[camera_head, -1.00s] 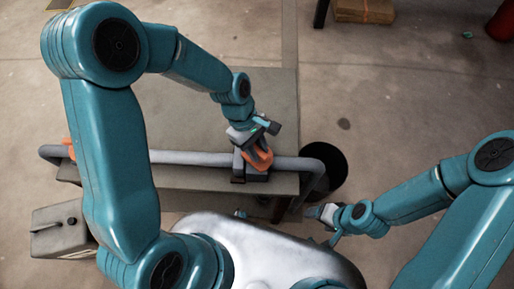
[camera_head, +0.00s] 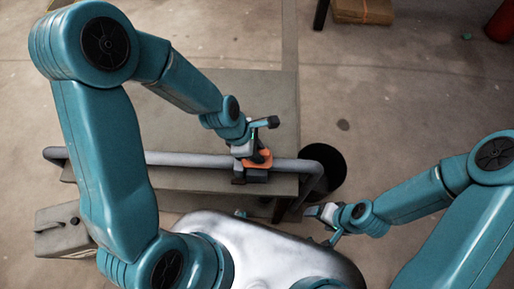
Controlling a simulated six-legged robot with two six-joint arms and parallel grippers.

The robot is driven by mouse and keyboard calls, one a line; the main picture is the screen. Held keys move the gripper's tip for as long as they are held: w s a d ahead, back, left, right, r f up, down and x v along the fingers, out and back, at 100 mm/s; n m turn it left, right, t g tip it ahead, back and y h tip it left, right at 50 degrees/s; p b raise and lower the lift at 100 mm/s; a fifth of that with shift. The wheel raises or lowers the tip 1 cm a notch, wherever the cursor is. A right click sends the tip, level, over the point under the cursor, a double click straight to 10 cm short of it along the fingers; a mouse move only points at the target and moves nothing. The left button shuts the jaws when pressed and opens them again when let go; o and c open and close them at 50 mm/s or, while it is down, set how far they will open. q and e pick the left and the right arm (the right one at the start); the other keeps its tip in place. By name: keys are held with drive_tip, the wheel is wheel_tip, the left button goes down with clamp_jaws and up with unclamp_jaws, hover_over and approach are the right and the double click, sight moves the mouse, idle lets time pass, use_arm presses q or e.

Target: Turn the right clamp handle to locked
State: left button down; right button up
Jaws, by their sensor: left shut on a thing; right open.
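The right clamp (camera_head: 257,175) is a dark block around the grey pipe (camera_head: 200,160), near the pipe's right bend. Whether the handle is fully locked I cannot tell. My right gripper (camera_head: 326,213) is open and empty, low in front of the table's right end, away from the clamp. The left clamp is hidden behind my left arm.
The pipe runs along the front of a grey table (camera_head: 272,100). A black round bin (camera_head: 333,172) stands at the table's right end. A grey box (camera_head: 62,232) is on the floor at left. A cardboard box (camera_head: 363,11) and a red object (camera_head: 502,22) lie far back.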

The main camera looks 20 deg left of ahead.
use_arm(q)
drive_tip(key=shift+w+r, duration=0.1)
idle(0.4)
drive_tip(key=c, duration=1)
unclamp_jaws()
drive_tip(key=shift+a+r, duration=0.1)
drive_tip(key=shift+r, duration=0.2)
drive_tip(key=p+v, duration=0.3)
drive_tip(key=v, duration=1.2)
drive_tip(key=shift+s+a+r, duration=0.15)
drive_tip(key=shift+s+r, duration=0.1)
drive_tip(key=shift+r, duration=0.05)
